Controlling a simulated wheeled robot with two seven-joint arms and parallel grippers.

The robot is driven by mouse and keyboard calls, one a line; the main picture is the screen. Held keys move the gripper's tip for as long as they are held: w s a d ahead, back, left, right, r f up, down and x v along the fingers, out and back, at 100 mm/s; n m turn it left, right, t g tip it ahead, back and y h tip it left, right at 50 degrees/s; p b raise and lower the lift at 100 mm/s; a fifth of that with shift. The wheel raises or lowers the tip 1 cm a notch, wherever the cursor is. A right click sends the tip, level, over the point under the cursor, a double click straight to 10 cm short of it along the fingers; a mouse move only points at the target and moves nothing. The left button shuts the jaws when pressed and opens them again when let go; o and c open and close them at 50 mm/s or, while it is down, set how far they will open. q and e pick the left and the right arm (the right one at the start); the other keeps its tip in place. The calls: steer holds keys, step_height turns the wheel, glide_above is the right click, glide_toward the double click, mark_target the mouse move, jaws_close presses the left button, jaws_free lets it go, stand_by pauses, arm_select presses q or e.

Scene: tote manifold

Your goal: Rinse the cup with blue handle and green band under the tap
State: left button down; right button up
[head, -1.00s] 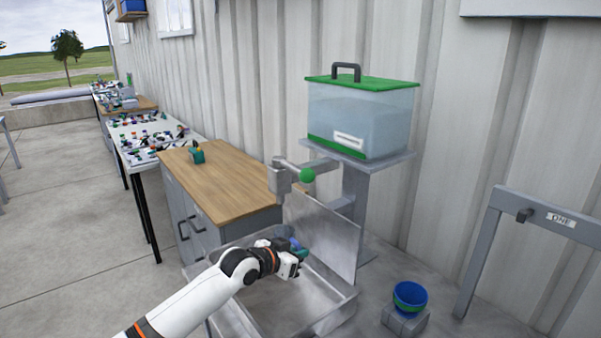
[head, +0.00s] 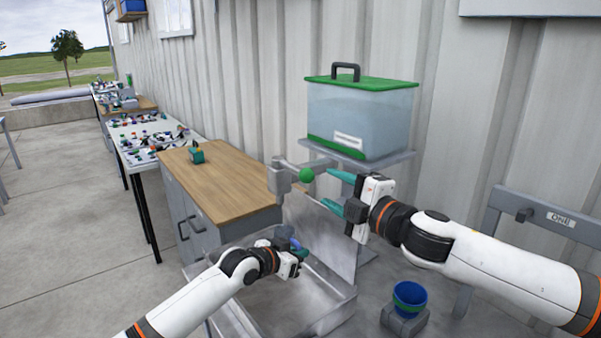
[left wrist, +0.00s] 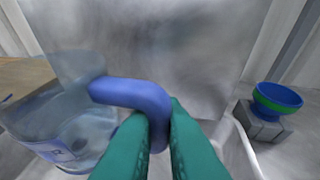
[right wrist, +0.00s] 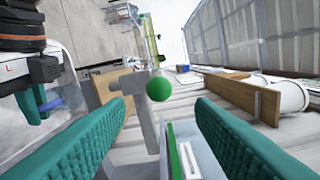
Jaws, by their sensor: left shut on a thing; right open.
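My left gripper (head: 299,256) is shut on the blue handle (left wrist: 135,93) of a clear cup (left wrist: 75,125), held over the metal sink (head: 335,305). The cup carries a pale label; I cannot make out a green band on it. In the head view the gripper mostly hides the cup. The grey tap (head: 281,178) with its green ball knob (head: 306,175) stands above the sink. My right gripper (head: 335,192) is open and empty just right of the knob. In the right wrist view the knob (right wrist: 159,89) shows ahead, between the open fingers. I see no water running.
A clear water tank (head: 362,118) with a green lid stands on a grey shelf behind the tap. A blue bowl with a green band (head: 409,296) sits on a grey block at right. A wooden counter (head: 215,180) adjoins the sink at left.

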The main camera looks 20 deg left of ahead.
mark_target(300, 173)
steer(key=x, duration=1.1)
steer(key=shift+a, duration=0.1)
steer(key=shift+f, duration=0.1)
jaws_close()
